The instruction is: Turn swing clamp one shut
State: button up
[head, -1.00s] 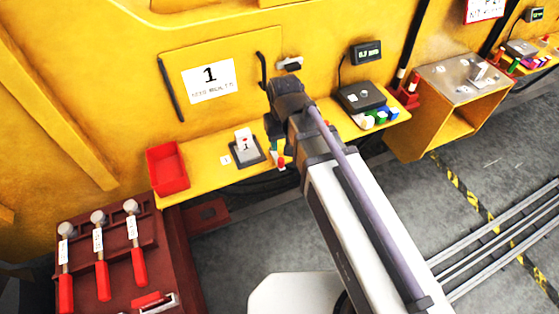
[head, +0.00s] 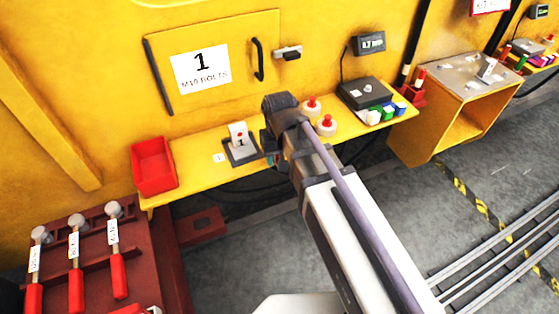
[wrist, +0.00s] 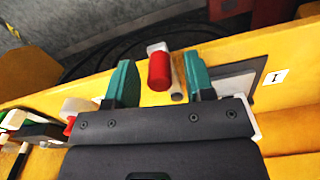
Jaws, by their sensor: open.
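A red cylindrical handle with a whitish end (wrist: 158,70), which looks like the swing clamp, shows in the wrist view between my gripper's fingers. A short metal post (wrist: 177,91) stands right beside it. My gripper (wrist: 160,82) is open, its two teal fingers on either side of the red handle with gaps visible; I cannot tell whether either touches it. The grey plate (wrist: 238,82) is just right of the right finger, with a label "1" (wrist: 275,77) beyond it.
The yellow shelf (head: 190,160) carries a red bin (head: 154,167), two red-topped white knobs (head: 327,126), and a dark scale (head: 365,94) with coloured pieces beside it. The yellow wall with door 1 (head: 215,95) rises close behind.

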jog(key=shift+c, duration=0.2)
grip_shut()
